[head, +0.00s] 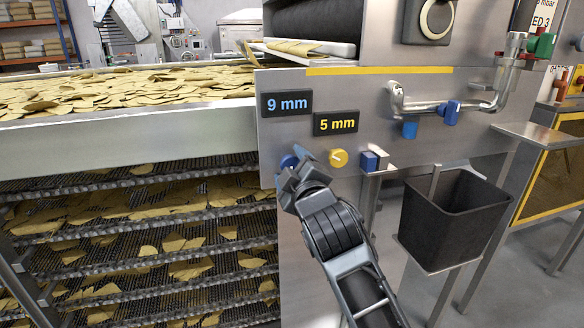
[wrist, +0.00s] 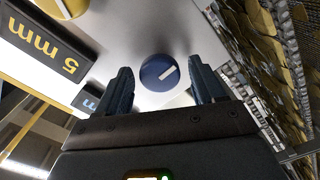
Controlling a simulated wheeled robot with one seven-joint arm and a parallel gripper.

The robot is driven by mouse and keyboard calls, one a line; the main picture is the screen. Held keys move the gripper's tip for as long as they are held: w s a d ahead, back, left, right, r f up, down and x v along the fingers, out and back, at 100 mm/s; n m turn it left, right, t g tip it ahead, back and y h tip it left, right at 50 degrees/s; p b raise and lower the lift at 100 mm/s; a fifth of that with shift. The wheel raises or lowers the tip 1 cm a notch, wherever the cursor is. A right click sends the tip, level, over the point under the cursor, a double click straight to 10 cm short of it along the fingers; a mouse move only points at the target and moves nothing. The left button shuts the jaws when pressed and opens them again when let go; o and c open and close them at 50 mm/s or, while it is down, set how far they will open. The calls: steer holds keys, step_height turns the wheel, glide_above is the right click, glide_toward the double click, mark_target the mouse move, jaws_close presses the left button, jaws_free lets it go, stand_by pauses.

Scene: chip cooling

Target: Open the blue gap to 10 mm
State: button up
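The blue gap display (head: 286,103) reads "9 mm" in blue digits on the steel panel. The blue knob (head: 288,161) sits below it, mostly covered by my gripper in the head view. In the wrist view the blue knob (wrist: 160,73) shows a white pointer mark tilted up to the right. My gripper (wrist: 164,88) is open, with one finger on each side of the knob. I cannot tell whether the fingers touch it. The yellow knob (head: 338,158) sits to the right, under the yellow display (head: 336,122) reading "5 mm".
A blue block-like part (head: 374,160) sits on a small shelf right of the yellow knob. A black bin (head: 453,219) hangs further right, below a pipe with a blue valve handle (head: 449,112). Chip-covered mesh belts (head: 150,245) fill the left side.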

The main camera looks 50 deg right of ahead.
steer(key=c, duration=1)
steer(key=shift+o, duration=0.2)
steer(key=shift+m, duration=0.4)
steer(key=m+b, duration=0.3)
steer(key=m, duration=0.2)
steer(key=shift+f+m, duration=0.1)
steer(key=shift+m, duration=0.3)
steer(key=m+b, duration=0.2)
steer(key=m, duration=0.2)
steer(key=shift+m, duration=0.4)
steer(key=shift+m, duration=0.3)
steer(key=o, duration=1.1)
steer(key=shift+c, duration=0.2)
